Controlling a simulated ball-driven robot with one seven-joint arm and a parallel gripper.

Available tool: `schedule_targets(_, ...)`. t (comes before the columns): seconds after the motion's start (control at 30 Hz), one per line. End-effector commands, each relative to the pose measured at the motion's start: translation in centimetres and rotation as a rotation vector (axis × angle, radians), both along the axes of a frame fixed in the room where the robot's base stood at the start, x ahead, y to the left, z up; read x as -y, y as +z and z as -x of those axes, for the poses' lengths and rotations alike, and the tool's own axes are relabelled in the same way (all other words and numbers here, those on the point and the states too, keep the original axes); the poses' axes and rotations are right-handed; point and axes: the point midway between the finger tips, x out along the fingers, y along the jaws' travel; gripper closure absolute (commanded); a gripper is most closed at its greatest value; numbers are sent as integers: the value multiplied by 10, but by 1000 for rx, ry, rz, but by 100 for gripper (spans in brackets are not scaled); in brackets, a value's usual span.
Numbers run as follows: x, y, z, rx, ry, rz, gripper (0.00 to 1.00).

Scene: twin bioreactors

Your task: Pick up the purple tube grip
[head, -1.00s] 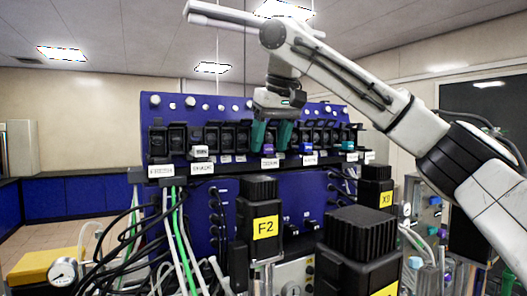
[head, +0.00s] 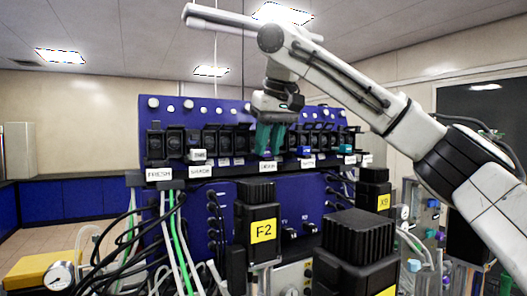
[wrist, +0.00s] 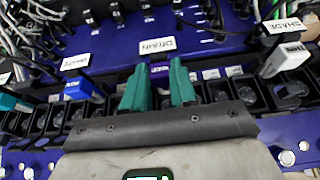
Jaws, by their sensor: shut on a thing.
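My gripper (head: 270,148) reaches down to the rack's row of dark slots, above the middle white label. Its two teal fingers are close together and shut on the purple tube grip. The grip is hidden between the fingers in the head view. The fingers are still at slot level.
A white grip (head: 198,155) sits left in the row. A blue grip (head: 304,151) and a teal grip (head: 346,149) sit right. Black housings marked F2 (head: 257,215) and X9 (head: 374,190) stand in front. Hoses hang at the left.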

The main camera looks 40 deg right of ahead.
Motion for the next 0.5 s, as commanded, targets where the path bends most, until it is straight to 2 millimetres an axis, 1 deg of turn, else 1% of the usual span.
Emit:
schedule_targets(0.23,-1,3,0,1,1,1,100)
schedule_targets(0.5,-1,11,1,1,2,0,100)
